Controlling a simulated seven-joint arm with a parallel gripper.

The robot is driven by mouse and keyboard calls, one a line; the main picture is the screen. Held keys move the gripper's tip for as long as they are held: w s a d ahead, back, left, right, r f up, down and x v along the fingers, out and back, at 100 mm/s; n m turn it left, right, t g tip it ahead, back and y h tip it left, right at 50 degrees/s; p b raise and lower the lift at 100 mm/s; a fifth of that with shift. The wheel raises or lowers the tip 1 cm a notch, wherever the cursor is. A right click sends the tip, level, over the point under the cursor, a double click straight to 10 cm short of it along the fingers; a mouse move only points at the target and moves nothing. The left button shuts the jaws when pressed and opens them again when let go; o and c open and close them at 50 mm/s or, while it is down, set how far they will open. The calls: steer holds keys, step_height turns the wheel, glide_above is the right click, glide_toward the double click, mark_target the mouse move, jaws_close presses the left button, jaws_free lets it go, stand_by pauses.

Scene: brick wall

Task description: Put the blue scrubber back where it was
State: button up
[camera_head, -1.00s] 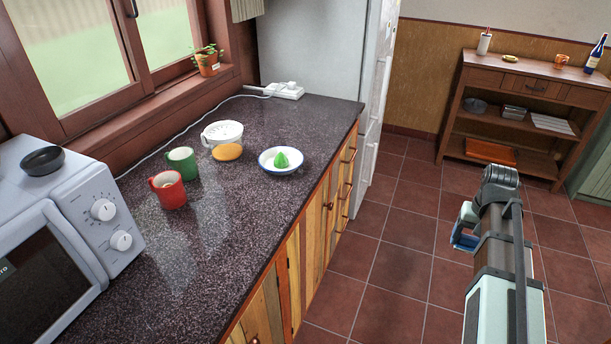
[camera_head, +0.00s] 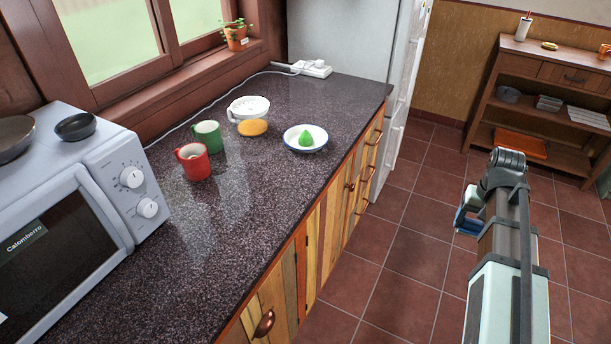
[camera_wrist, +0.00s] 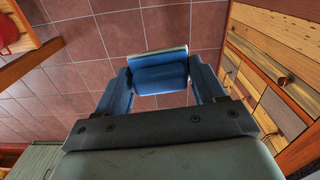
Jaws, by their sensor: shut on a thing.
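The blue scrubber (camera_wrist: 160,76) is held between the two fingers of my gripper (camera_wrist: 162,82) in the wrist view, its pale edge facing away. My gripper is shut on it, over the red tiled floor, right of the counter. In the head view my gripper (camera_head: 466,219) is small and partly hidden by my arm, so the scrubber's outline is hard to make out there. Scrubber and gripper are well apart from the counter (camera_head: 235,215).
On the counter stand a red mug (camera_head: 193,162), a green mug (camera_head: 207,136), a white cup (camera_head: 249,108), an orange-yellow sponge (camera_head: 252,128), a bowl (camera_head: 292,140) with a green item, and a microwave (camera_head: 60,220). A wooden shelf (camera_head: 552,68) stands at back right. Floor between is clear.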

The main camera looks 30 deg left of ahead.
steer(key=s+a+r+n, duration=0.2)
steer(key=a, duration=1.1)
steer(key=s+a+r+n, duration=0.2)
steer(key=a+r+n, duration=0.1)
steer(key=a, duration=1)
step_height(320, 180, up, 9)
steer(key=n, duration=0.3)
glide_above(285, 180)
steer(key=shift+s+f, duration=0.15)
steer(key=shift+f, duration=4.55)
steer(key=shift+f, duration=0.15)
steer(key=o, duration=1)
steer(key=shift+r, duration=0.2)
